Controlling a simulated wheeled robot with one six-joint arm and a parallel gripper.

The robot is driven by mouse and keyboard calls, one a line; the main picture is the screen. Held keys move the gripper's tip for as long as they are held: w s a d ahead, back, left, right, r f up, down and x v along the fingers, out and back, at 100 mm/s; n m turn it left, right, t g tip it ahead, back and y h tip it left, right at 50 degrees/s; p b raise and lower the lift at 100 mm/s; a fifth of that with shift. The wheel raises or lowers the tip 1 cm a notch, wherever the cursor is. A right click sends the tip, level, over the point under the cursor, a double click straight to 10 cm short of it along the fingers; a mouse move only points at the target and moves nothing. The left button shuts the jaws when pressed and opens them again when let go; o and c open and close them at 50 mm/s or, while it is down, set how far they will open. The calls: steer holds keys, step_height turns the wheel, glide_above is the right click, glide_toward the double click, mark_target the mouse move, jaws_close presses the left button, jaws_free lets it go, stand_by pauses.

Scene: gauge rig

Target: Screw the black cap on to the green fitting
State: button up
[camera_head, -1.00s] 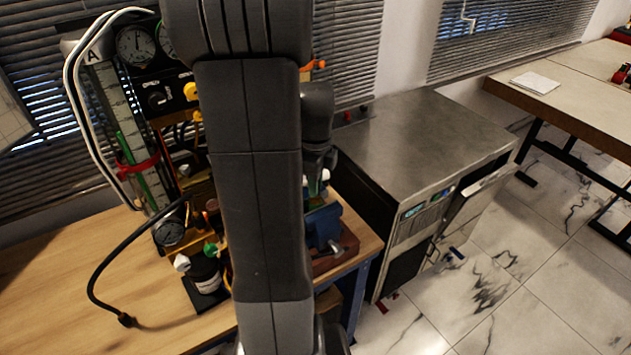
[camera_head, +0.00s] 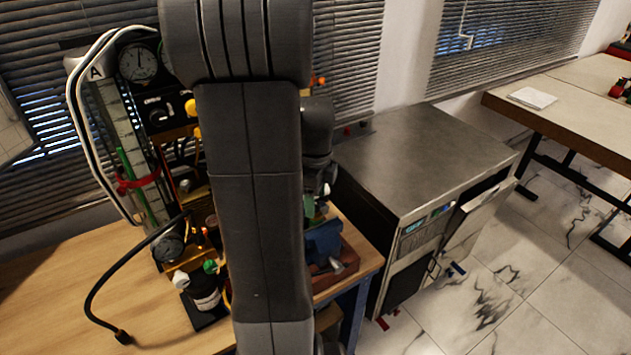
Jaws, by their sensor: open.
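My arm stands upright across the middle of the view and hides much of the bench behind it. My gripper (camera_head: 319,178) shows only in part, dark, at the arm's right side above the blue vise (camera_head: 324,242). Its jaws are open; I cannot make out anything between them. A small green piece (camera_head: 309,206) shows just below it by the vise, partly hidden; I cannot tell whether it is the green fitting. Another green piece (camera_head: 210,266) tops a small item left of my arm. I cannot pick out the black cap.
A gauge panel (camera_head: 140,62) with tubes stands at the back left of the wooden bench (camera_head: 55,285). A black hose (camera_head: 95,287) curves over the bench. A steel-topped cabinet (camera_head: 425,150) stands to the right, with another table (camera_head: 580,100) beyond. The bench's front left is mostly clear.

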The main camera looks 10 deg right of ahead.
step_height(320, 180, up, 13)
steer(key=shift+r+b, duration=0.15)
steer(key=shift+b, duration=0.3)
